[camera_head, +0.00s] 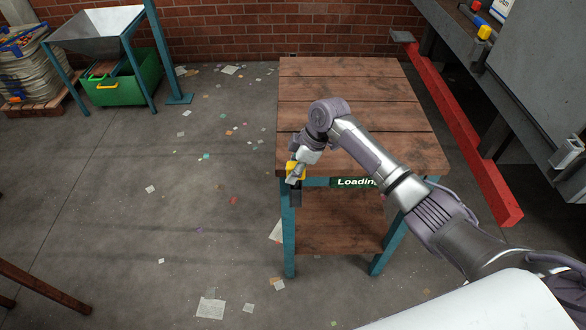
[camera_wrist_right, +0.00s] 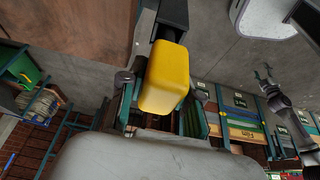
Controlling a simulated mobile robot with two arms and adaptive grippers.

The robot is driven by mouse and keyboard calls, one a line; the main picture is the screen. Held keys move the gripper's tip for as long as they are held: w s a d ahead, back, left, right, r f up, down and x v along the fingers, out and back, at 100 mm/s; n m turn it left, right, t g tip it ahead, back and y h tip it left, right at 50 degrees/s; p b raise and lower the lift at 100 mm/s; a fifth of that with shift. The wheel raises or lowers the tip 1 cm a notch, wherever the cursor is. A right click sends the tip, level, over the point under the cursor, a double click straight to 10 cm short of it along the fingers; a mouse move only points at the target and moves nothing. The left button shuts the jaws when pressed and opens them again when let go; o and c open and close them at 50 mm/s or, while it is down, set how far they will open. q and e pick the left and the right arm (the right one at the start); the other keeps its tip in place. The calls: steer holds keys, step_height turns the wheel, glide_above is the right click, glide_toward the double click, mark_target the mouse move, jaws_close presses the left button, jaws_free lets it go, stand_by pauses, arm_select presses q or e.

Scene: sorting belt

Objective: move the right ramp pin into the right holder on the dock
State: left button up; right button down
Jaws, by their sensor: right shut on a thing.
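My right gripper (camera_head: 296,174) is shut on a pin with a yellow block-shaped head (camera_wrist_right: 165,78) and a dark grey shaft (camera_head: 295,195). In the head view the pin hangs at the near left corner of the wooden table, shaft downward. In the right wrist view the yellow head sits between the two fingers, with the dark part beyond it. A similar yellow-headed piece (camera_head: 484,33) stands on the grey machine at the upper right; I cannot tell which holder it is in.
The wooden table (camera_head: 345,72) with a green "Loading" sign (camera_head: 354,183) stands under my right arm, its top bare. A red beam (camera_head: 455,125) runs along its right side. A hopper (camera_head: 95,35) and green bin (camera_head: 125,80) stand far left. Paper scraps litter the open floor.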

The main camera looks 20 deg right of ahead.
steer(key=shift+f+b, duration=0.5)
steer(key=shift+f, duration=0.4)
steer(key=c, duration=0.7)
jaws_free()
steer(key=v, duration=1.2)
steer(key=shift+s, duration=0.1)
